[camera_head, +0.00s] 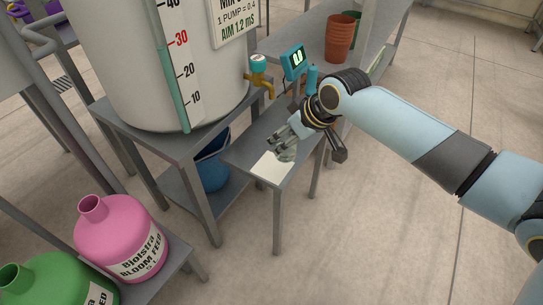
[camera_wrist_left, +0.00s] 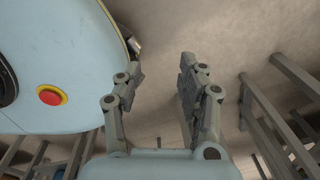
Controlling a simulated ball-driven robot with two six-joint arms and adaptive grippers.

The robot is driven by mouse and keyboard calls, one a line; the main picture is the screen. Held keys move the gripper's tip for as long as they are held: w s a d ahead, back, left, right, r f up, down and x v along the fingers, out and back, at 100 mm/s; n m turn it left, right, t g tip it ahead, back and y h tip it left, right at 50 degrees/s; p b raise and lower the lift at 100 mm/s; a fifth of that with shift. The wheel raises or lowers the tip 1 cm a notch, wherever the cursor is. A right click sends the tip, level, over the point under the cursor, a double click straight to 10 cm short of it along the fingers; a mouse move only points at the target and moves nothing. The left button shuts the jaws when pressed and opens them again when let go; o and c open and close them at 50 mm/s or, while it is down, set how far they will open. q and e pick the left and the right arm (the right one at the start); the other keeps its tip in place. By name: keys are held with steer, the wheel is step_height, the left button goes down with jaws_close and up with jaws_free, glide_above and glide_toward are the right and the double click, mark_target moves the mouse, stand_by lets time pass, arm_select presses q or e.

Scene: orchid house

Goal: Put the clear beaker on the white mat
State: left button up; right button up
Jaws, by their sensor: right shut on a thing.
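The white mat (camera_head: 268,168) lies near the front end of a narrow grey bench. My right gripper (camera_head: 279,144) is shut on the clear beaker (camera_head: 288,155), which shows only as a faint greenish shape at the fingertips, over the mat's back right part. The fingers hide part of the beaker, and I cannot tell whether its base touches the mat. My left gripper (camera_wrist_left: 160,75) is open and empty in the left wrist view, away from the bench; it is not in the head view.
A large white tank (camera_head: 130,60) with a brass tap (camera_head: 259,78) stands left of the bench. A teal meter (camera_head: 294,60) and terracotta pots (camera_head: 339,42) are farther back. A blue bucket (camera_head: 213,170) is below. Pink (camera_head: 115,235) and green (camera_head: 50,280) jugs stand front left.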

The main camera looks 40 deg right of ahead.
steer(key=x, duration=0.2)
steer(key=b+x, duration=0.1)
steer(key=x, duration=0.1)
steer(key=a+b+x, duration=0.1)
steer(key=x, duration=0.1)
steer(key=shift+s+f, duration=0.15)
steer(key=shift+f, duration=0.3)
steer(key=shift+f+b, duration=0.15)
steer(key=shift+b, duration=0.15)
arm_select(q)
steer(key=f, duration=0.1)
steer(key=a+f, duration=0.1)
steer(key=shift+s+a+f, duration=0.1)
steer(key=shift+s+f, duration=0.15)
steer(key=shift+f, duration=0.05)
arm_select(e)
steer(key=o, duration=0.7)
arm_select(q)
steer(key=shift+s, duration=0.45)
arm_select(e)
steer(key=o, duration=0.5)
